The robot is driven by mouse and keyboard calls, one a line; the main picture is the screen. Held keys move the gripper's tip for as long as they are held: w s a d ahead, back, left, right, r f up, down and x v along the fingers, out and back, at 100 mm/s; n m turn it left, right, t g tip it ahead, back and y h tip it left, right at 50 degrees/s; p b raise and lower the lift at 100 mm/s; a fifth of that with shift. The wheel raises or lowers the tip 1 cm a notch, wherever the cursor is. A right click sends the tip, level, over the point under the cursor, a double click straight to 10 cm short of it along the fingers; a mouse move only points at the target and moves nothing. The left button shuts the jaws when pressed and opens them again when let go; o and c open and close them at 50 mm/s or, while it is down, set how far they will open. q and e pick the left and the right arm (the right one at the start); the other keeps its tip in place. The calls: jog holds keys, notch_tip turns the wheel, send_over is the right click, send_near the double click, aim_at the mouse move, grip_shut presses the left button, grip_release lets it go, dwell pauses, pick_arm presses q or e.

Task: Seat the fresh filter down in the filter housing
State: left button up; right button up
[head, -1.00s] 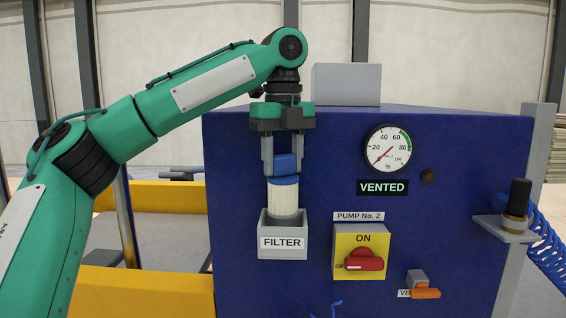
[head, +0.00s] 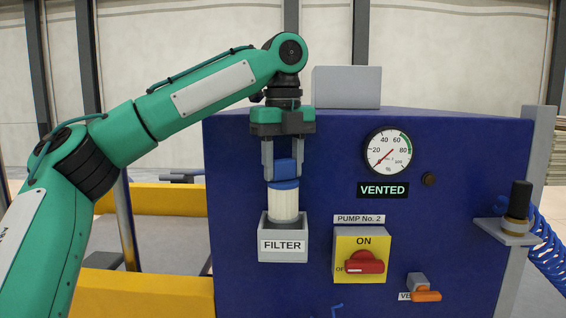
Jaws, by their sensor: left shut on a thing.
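The fresh filter (head: 284,204) is a white pleated cylinder with a blue cap and a blue grip block (head: 286,168) on top. It stands upright over the grey filter housing (head: 283,250), labelled FILTER, on the front of the blue panel. The filter's lower end is hidden behind the housing's front wall, so I cannot tell how deep it sits. My left gripper (head: 284,168) points straight down from above and is shut on the filter's blue top. My right gripper is not in view.
Right of the housing are a red switch (head: 365,262) on a yellow plate, a gauge (head: 389,151), a VENTED sign (head: 382,190) and an orange valve handle (head: 426,295). A black-topped fitting (head: 518,205) stands on a bracket at far right. A yellow trolley frame (head: 150,290) lies left.

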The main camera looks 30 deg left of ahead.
pick_arm(q)
jog(key=shift+f, duration=1.05)
jog(key=shift+r, duration=0.1)
jog(key=shift+r, duration=1.1)
jog(key=shift+f, duration=1.2)
jog(key=shift+r, duration=0.15)
jog(key=shift+r, duration=1.05)
jog(key=shift+w, duration=0.1)
dwell(0.4)
